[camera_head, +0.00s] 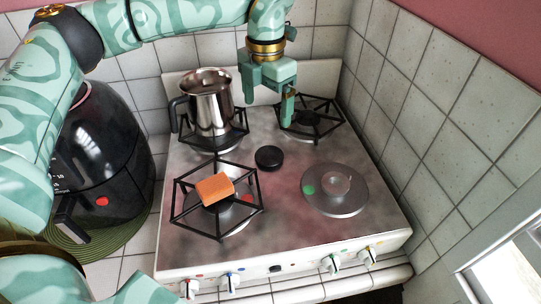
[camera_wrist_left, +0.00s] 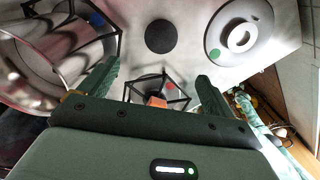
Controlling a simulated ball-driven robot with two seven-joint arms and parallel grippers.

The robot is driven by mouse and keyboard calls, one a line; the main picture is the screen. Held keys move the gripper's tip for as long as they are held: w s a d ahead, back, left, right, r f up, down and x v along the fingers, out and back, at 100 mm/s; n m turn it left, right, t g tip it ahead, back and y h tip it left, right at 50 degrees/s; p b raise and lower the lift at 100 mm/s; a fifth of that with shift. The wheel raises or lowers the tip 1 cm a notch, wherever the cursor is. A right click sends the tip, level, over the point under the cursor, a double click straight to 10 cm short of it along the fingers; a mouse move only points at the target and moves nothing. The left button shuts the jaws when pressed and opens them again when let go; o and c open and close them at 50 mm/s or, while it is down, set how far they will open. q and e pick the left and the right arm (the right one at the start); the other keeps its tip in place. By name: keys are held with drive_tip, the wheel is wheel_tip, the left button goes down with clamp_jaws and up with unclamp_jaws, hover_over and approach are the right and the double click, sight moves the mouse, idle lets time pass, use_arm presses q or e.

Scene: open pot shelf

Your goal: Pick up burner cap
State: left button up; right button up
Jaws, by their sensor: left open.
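The burner cap (camera_head: 268,157) is a flat black disc lying loose on the stained stovetop, near the middle of the hob. In the left wrist view it is the dark round disc (camera_wrist_left: 160,36) at upper centre, beyond the fingertips. My left gripper (camera_head: 268,107) points down above the back of the stove, between the pot and the back right grate. Its jaws are apart and empty, and it does not touch the cap. The bare round burner (camera_head: 350,203) at front right has no grate over it. My right gripper is not in view.
A steel pot (camera_head: 207,103) stands on the back left grate. An orange block (camera_head: 214,188) sits on the front left grate (camera_head: 186,216). The back right grate (camera_head: 325,112) is empty. A black air fryer (camera_head: 105,150) stands left; a tiled wall (camera_head: 425,110) rises right.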

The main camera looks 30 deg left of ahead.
use_arm(q)
drive_tip(key=b, duration=0.1)
hover_over(268, 155)
wheel_tip(268, 155, down, 8)
drive_tip(key=shift+s+f, duration=0.1)
drive_tip(key=shift+f, duration=0.15)
wheel_tip(268, 155, down, 6)
drive_tip(key=shift+r+b, duration=0.25)
drive_tip(key=shift+b, duration=0.3)
drive_tip(key=shift+r, duration=0.1)
drive_tip(key=c, duration=1.1)
